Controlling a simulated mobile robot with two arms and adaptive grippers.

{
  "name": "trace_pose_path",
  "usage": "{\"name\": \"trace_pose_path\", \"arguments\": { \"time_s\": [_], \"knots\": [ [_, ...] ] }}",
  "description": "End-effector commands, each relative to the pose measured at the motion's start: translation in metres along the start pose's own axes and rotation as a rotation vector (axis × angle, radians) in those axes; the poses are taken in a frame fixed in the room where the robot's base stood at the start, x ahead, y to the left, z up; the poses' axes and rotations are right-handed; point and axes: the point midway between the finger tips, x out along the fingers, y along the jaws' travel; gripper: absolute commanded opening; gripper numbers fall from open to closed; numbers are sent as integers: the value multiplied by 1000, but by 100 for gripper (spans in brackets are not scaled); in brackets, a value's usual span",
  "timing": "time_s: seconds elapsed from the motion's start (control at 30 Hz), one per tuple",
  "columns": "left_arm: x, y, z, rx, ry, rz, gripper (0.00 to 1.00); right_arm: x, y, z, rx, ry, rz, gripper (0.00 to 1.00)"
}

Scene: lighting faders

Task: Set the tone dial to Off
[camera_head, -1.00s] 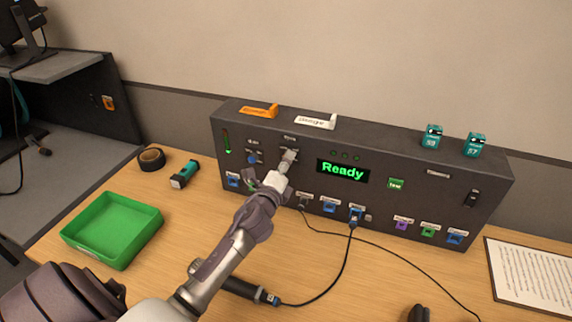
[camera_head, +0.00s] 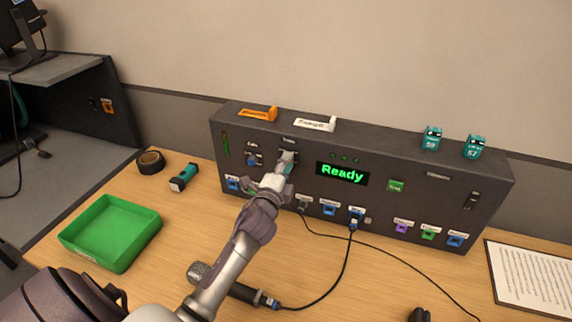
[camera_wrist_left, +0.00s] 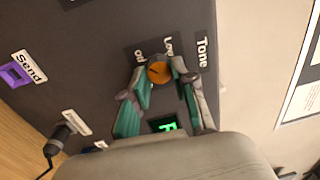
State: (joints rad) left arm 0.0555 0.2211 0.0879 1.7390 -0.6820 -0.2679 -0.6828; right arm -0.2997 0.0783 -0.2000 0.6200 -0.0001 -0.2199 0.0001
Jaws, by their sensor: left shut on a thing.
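The tone dial (camera_wrist_left: 158,71) shows in the left wrist view as a round orange knob with a dark pointer mark. The word Tone is printed beside it, with Low and a partly hidden label close to the knob. My left gripper (camera_wrist_left: 161,77) has its teal-padded fingers on either side of the knob and is shut on it. In the head view, my left gripper (camera_head: 288,158) is at the upper left part of the dark console (camera_head: 400,180) and covers the dial. My right gripper is not in view.
A blue knob (camera_head: 252,159) is just left of my gripper. A green Ready display (camera_head: 342,173) is to its right. Cables run from the console's lower sockets over the desk. A green tray (camera_head: 110,262) stands at the left.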

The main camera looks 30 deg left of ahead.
Motion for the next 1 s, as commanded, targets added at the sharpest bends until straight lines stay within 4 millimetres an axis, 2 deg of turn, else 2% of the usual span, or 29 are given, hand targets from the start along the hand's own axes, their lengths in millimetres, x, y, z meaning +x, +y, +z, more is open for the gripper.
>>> {"name": "trace_pose_path", "arguments": {
  "time_s": [0.17, 0.2, 0.33, 0.37, 0.73, 0.87, 1.0],
  "knots": [
    [0, 1, 0, -3, 0, 2, 0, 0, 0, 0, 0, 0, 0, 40],
    [0, 1, 0, -3, 0, 2, 28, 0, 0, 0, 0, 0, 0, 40],
    [0, 1, 0, -2, 0, 2, 50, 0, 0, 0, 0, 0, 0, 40],
    [0, 1, 0, -1, 0, 1, 52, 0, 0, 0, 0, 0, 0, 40],
    [-6, 0, 0, 0, 0, 1, 52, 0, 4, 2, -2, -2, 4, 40],
    [-26, 2, 0, -1, 0, 3, 52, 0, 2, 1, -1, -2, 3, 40],
    [-57, 2, 0, -2, 1, 5, 52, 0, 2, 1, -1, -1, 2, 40]
  ]
}}
